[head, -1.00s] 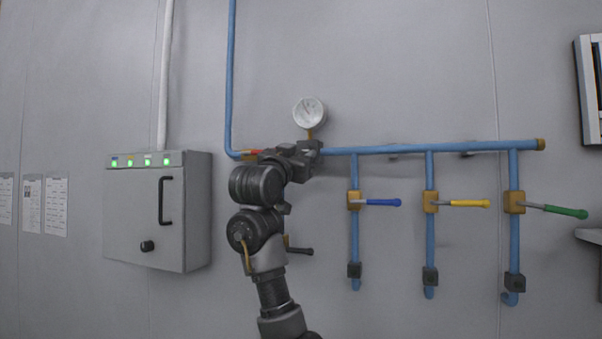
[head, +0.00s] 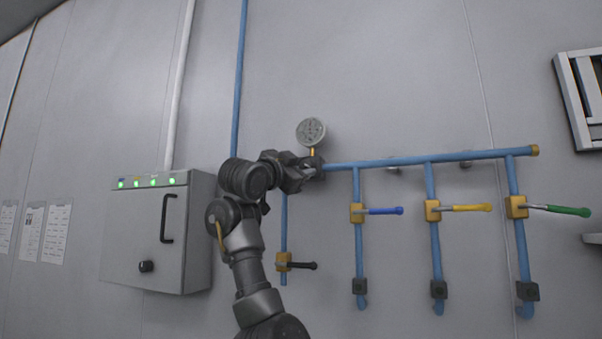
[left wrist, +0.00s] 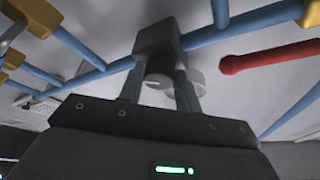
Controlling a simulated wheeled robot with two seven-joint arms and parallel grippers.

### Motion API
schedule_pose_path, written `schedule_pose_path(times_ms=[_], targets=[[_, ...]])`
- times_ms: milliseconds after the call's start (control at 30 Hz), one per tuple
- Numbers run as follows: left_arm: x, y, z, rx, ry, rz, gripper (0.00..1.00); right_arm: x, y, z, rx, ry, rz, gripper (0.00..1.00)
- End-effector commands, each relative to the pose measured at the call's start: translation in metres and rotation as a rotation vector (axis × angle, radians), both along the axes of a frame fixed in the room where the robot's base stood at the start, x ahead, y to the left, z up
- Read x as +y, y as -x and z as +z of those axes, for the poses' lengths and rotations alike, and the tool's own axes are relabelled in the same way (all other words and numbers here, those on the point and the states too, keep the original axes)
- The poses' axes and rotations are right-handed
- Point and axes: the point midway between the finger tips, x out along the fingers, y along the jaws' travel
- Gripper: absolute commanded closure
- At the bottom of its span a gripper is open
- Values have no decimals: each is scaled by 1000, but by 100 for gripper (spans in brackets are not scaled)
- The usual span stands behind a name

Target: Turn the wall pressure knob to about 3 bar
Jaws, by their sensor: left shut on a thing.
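The round pressure gauge (head: 311,132) stands on a brass stem above the blue pipe; its needle is too blurred to read. Below it my left gripper (head: 312,168) reaches in from the left and hides most of the dark regulator block. My right gripper is not in view.
A red handle (left wrist: 270,55) is close beside the gripper in the left wrist view. A grey cabinet (head: 150,235) with green lights stands left.

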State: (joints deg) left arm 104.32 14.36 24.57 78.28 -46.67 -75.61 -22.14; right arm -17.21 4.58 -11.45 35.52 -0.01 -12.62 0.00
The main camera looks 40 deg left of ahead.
Motion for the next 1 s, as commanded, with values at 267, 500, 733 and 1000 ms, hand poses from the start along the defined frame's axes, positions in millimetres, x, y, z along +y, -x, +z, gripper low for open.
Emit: schedule_pose_path(times_ms=[267, 500, 733, 1000], targets=[[0, 0, 0, 1, 1, 0, 89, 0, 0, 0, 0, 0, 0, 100], [0, 0, 0, 0, 1, 0, 44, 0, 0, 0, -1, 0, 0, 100], [0, 1, -1, 0, 2, -1, 44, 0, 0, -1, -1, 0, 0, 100], [-3, 33, -17, -5, 4, -2, 44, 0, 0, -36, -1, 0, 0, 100]])
